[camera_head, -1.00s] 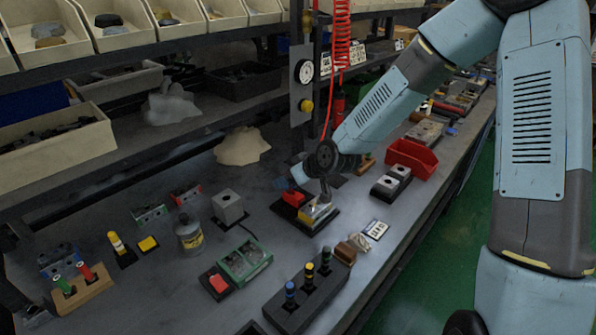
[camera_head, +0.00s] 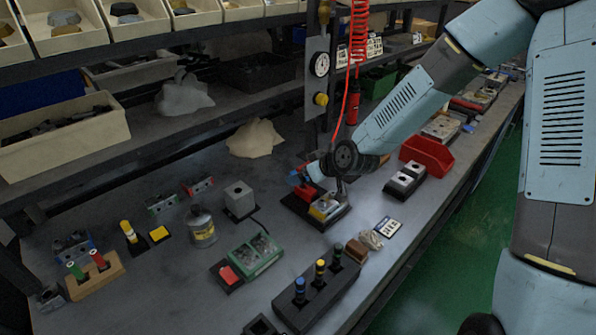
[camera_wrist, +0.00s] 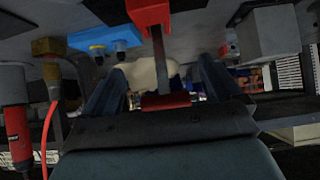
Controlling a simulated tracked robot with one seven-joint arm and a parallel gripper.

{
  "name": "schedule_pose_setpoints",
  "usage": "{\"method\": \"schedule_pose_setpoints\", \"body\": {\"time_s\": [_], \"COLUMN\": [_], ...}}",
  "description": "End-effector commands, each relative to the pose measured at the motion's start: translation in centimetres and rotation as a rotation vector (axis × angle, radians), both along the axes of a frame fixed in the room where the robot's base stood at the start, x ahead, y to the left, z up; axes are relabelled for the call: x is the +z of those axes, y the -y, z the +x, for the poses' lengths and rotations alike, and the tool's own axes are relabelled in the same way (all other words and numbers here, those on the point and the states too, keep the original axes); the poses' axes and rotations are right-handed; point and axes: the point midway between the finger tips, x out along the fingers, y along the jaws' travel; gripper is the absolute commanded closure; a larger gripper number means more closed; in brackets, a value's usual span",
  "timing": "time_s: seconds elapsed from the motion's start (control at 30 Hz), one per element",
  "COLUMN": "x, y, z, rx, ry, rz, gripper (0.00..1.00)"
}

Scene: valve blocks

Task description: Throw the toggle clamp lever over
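The toggle clamp (camera_wrist: 150,12) shows in the wrist view as a red body at the top, with a grey lever arm running down to a red cross handle (camera_wrist: 166,101). My gripper (camera_wrist: 163,85) is open. The red handle lies between its two dark fingers, with gaps visible on both sides; I see no grip on it. In the head view, my gripper (camera_head: 308,174) is low over the bench beside the clamp's red part (camera_head: 304,194). My wrist and fingers partly hide the clamp there.
A yellow-topped block (camera_head: 326,208) sits close by on the dark base. A blue fitting block (camera_wrist: 105,39) and a grey cube (camera_wrist: 270,32) flank the clamp in the wrist view.

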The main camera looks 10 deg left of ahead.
Motion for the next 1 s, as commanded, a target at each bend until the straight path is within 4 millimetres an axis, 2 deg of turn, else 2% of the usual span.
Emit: {"method": "schedule_pose_setpoints", "body": {"time_s": [0.27, 1.0], "x": [0.6, 5.4], "y": [0.3, 5.4], "z": [-0.2, -3.4], "rx": [0.0, 0.0], "ry": [0.004, 0.003], "rz": [0.003, 0.0], "gripper": [0.08, 0.08]}}
